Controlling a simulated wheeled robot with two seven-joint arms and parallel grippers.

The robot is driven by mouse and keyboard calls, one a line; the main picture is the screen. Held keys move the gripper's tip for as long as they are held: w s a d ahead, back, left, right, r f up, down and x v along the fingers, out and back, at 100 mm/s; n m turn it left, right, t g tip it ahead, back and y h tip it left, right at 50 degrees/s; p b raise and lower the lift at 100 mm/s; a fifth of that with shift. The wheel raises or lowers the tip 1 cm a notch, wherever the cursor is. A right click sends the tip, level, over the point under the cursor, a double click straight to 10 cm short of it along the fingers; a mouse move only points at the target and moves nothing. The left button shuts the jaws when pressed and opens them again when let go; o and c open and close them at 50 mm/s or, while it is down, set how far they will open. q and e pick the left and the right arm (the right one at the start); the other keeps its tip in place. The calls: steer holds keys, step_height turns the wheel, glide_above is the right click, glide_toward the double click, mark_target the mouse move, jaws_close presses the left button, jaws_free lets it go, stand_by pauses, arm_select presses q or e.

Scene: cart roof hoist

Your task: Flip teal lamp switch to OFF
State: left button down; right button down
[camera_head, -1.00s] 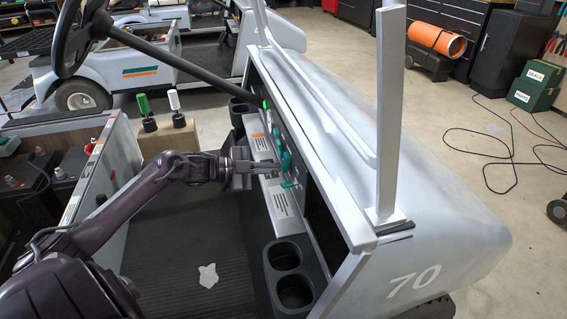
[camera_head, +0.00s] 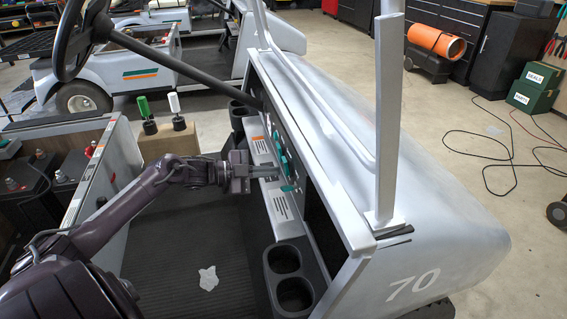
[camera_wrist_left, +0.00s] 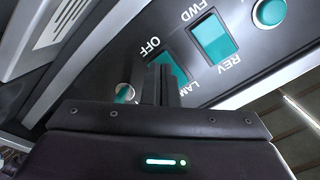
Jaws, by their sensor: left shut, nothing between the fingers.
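The teal lamp switch (camera_wrist_left: 178,76) is a rocker on the cart's dark dash panel, with "LAM" and "OFF" lettering beside it in the left wrist view. My gripper fingers cover part of it, so its tilt is hard to read. My left gripper (camera_head: 277,171) is shut and empty, with its tips at the dash panel. My right gripper is not in view.
A second teal rocker marked FWD and REV (camera_wrist_left: 212,38) sits beside the lamp switch, with a round teal button (camera_wrist_left: 270,12) beyond. A round metal-rimmed control (camera_wrist_left: 125,93) is at the left. The steering wheel (camera_head: 72,40), cup holders (camera_head: 286,258) and roof post (camera_head: 388,110) surround the dash.

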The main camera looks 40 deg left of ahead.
arm_select(q)
steer(key=p+v, duration=0.4)
steer(key=v, duration=0.1)
steer(key=shift+s+a+r, duration=0.1)
steer(key=shift+s+a, duration=0.1)
steer(key=shift+s, duration=0.15)
stand_by(0.6)
